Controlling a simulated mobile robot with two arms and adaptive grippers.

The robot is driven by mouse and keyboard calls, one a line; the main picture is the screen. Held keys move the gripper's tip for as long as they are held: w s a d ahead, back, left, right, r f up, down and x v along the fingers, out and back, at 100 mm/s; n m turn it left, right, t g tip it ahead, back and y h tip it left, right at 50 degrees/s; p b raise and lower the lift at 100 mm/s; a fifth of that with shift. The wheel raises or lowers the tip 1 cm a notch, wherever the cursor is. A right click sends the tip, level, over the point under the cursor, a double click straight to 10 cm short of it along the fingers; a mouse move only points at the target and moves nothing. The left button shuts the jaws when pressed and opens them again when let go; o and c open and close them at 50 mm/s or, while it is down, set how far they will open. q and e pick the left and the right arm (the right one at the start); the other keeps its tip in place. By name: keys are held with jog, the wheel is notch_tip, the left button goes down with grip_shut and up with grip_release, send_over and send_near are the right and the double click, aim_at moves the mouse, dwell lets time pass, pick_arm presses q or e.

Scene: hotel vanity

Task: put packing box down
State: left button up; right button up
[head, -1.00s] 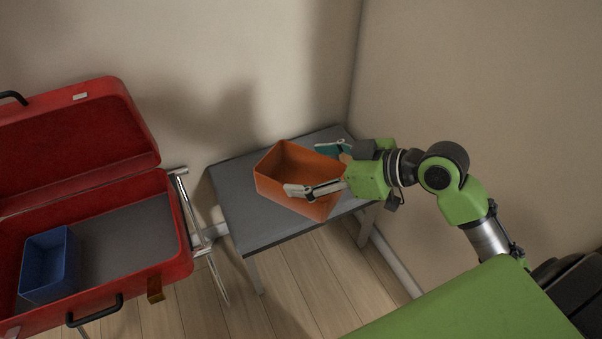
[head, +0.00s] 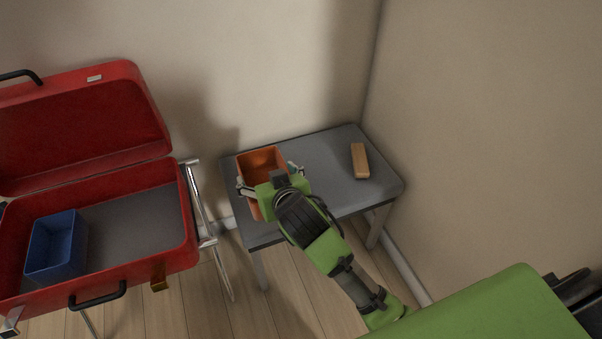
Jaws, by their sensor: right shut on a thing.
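The orange packing box (head: 262,158) is at the left end of the grey side table (head: 325,170), open side up. My right gripper (head: 268,181) is shut on it, with one finger at its left side and one at its right. The gripper body hides the near part of the box. I cannot tell whether its bottom touches the tabletop. My left gripper is not in view.
A tan block-like object (head: 360,161) lies at the table's right end; the tabletop between is clear. An open red suitcase (head: 150,260) stands on a metal rack (head: 197,205) at left, with a blue box (head: 57,247) inside. Walls stand behind and right.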

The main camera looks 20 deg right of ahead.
aim_at(282, 166)
jog(key=w+d+f, duration=0.1)
jog(key=w+d+f+b, duration=0.1)
jog(key=w+d, duration=0.1)
jog(key=w+d+f, duration=0.1)
jog(key=d, duration=0.1)
jog(key=shift+w+f, duration=0.15)
jog(key=shift+w, duration=0.25)
jog(key=w+d+f+b, duration=0.1)
jog(key=f, duration=0.2)
jog(key=w+d+f+b, duration=0.1)
jog(key=f+b, duration=0.1)
jog(key=f, duration=0.1)
jog(key=w+d+f+b, duration=0.1)
jog(key=w+d+f, duration=0.1)
jog(key=f, duration=0.1)
jog(key=shift+w+f, duration=0.1)
jog(key=shift+f, duration=0.05)
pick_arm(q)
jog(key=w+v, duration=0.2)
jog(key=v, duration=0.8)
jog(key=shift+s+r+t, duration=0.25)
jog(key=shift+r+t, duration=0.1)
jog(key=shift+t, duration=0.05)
pick_arm(e)
jog(key=o, duration=1.5)
